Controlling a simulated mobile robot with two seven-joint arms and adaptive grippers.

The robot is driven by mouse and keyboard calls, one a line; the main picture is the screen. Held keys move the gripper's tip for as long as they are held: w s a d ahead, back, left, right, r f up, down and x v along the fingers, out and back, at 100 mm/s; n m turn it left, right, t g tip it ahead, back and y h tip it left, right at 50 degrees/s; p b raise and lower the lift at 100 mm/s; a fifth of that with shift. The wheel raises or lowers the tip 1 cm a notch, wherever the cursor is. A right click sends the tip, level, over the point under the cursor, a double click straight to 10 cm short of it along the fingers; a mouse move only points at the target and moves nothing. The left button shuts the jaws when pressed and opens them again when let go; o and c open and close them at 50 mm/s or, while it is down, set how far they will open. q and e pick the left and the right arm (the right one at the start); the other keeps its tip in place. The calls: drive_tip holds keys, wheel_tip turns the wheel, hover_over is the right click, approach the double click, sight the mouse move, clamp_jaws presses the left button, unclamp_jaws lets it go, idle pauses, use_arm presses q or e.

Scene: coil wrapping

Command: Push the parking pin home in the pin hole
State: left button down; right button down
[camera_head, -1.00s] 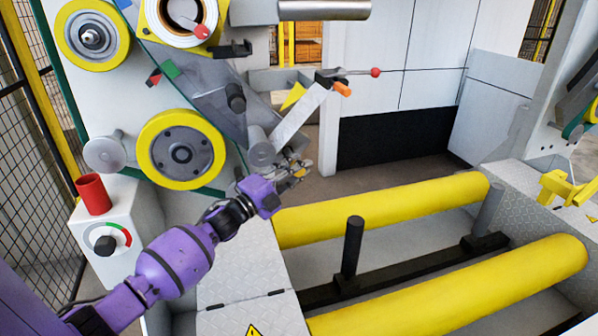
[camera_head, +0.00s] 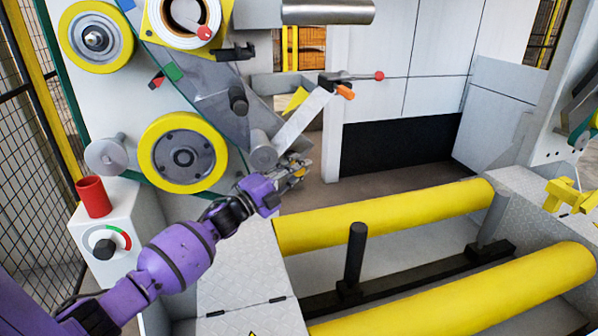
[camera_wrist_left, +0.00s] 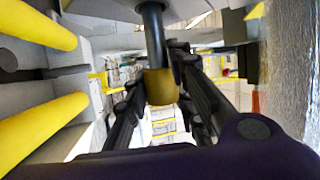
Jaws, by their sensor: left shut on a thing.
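In the head view the pin is too small and covered to make out. The pin hole is not clearly seen, so I cannot tell how deep the pin sits. My right gripper is out of view.
The grey roller end (camera_head: 264,157) and slanted silver plate (camera_head: 303,119) are close to the gripper. Two long yellow rollers (camera_head: 390,215) lie to the right, with a black upright post (camera_head: 355,250) between them. A control box (camera_head: 110,222) with a red cup-like part stands left.

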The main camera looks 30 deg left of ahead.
use_arm(q)
drive_tip(key=shift+w+a+b, duration=0.9)
drive_tip(key=shift+w+a, duration=0.1)
drive_tip(key=shift+a, duration=0.05)
drive_tip(key=c, duration=1.4)
unclamp_jaws()
drive_tip(key=shift+r, duration=0.1)
drive_tip(key=shift+s+a, duration=0.1)
drive_tip(key=shift+s, duration=0.05)
drive_tip(key=shift+s+a+f, duration=0.1)
drive_tip(key=shift+s+f, duration=0.15)
drive_tip(key=shift+s, duration=0.05)
drive_tip(key=v, duration=1.1)
drive_tip(key=shift+r, duration=0.2)
drive_tip(key=shift+c, duration=0.3)
